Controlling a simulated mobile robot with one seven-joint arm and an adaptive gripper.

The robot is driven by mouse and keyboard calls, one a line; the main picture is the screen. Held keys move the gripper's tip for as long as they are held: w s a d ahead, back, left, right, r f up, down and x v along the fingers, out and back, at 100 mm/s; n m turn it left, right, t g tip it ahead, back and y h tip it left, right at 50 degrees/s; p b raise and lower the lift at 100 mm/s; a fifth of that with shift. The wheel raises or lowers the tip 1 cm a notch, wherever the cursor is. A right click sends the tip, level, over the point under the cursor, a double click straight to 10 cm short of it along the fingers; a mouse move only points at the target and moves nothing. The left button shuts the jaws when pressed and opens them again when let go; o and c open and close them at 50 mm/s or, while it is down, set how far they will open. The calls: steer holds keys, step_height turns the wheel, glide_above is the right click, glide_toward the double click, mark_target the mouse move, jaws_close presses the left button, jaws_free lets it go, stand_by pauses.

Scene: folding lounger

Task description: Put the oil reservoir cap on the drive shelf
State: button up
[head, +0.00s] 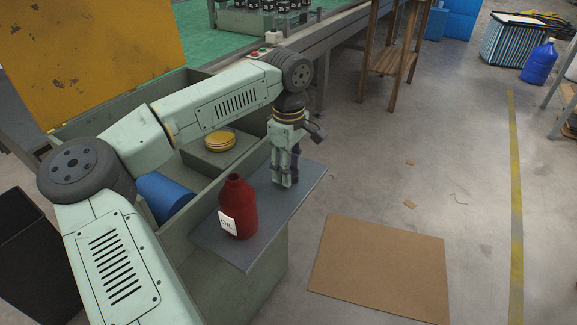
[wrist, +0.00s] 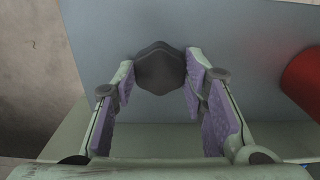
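A dark, many-sided cap (wrist: 160,68) sits between my fingertips in the wrist view, with a pad close against each side. My gripper (wrist: 160,75) appears shut on it. In the head view my gripper (head: 285,183) points straight down at the grey shelf (head: 222,252), its tips at or just above the surface near the far right part. The cap is hidden behind the fingers there. I cannot tell whether the cap's underside touches the shelf, which also fills the background of the wrist view (wrist: 230,40).
A red oil bottle (head: 238,207) stands on the shelf, left of my gripper; its side shows in the wrist view (wrist: 304,78). A round yellow part (head: 220,139) sits on a grey block inside the open housing, near a blue cylinder (head: 163,197). Cardboard (head: 380,268) lies on the floor.

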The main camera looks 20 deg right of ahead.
steer(key=o, duration=0.4)
steer(key=shift+o, duration=0.2)
steer(key=shift+r, duration=0.1)
